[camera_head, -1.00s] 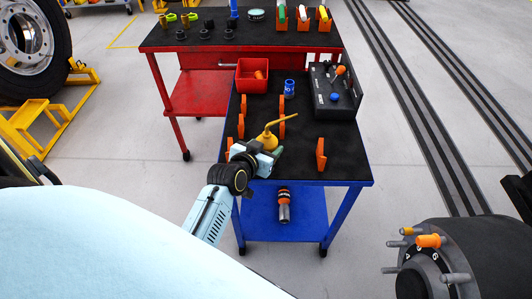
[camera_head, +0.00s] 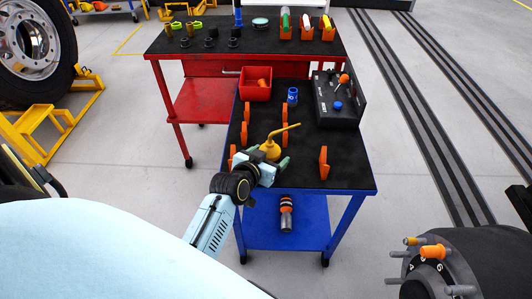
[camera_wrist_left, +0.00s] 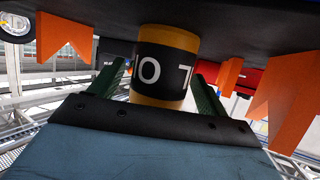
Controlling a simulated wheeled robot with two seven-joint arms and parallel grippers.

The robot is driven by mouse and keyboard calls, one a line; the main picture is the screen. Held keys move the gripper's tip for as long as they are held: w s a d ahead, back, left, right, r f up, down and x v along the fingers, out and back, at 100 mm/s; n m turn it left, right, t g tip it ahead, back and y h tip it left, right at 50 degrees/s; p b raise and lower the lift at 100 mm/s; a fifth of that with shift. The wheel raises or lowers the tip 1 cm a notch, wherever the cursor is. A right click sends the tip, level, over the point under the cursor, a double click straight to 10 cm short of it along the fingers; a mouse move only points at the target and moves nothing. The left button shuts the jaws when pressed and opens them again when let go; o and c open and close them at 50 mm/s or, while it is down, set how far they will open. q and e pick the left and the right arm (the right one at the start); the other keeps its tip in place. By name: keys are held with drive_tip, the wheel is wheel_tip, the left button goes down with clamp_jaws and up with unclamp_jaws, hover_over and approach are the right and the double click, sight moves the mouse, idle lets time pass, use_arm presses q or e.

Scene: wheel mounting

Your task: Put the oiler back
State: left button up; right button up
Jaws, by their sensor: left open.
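The yellow oiler (camera_head: 271,149), with its thin spout pointing right, stands upright on the black top of the blue cart (camera_head: 345,187), near its front edge. My left gripper (camera_head: 268,162) is at the oiler. In the left wrist view, its two green fingers lie on either side of the oiler's body (camera_wrist_left: 160,62), which carries a black band with white characters. The jaws are open, with the oiler between them. Its base appears to meet the black surface. My right gripper is not in view.
Orange holders (camera_head: 323,162) stand on the cart around the oiler. Behind are a red bin (camera_head: 256,92), a blue cup (camera_head: 292,96) and a black tool tray (camera_head: 325,110). A red table (camera_head: 170,95) stands beyond. A wheel hub (camera_head: 470,262) is at lower right.

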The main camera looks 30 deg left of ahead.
use_arm(q)
drive_tip(key=shift+s+r, duration=0.1)
drive_tip(key=shift+r, duration=0.15)
drive_tip(key=p+v, duration=0.2)
drive_tip(key=v, duration=0.3)
drive_tip(key=shift+s+r, duration=0.15)
drive_tip(key=shift+s, duration=0.2)
drive_tip(key=p+v, duration=0.1)
drive_tip(key=v, duration=0.5)
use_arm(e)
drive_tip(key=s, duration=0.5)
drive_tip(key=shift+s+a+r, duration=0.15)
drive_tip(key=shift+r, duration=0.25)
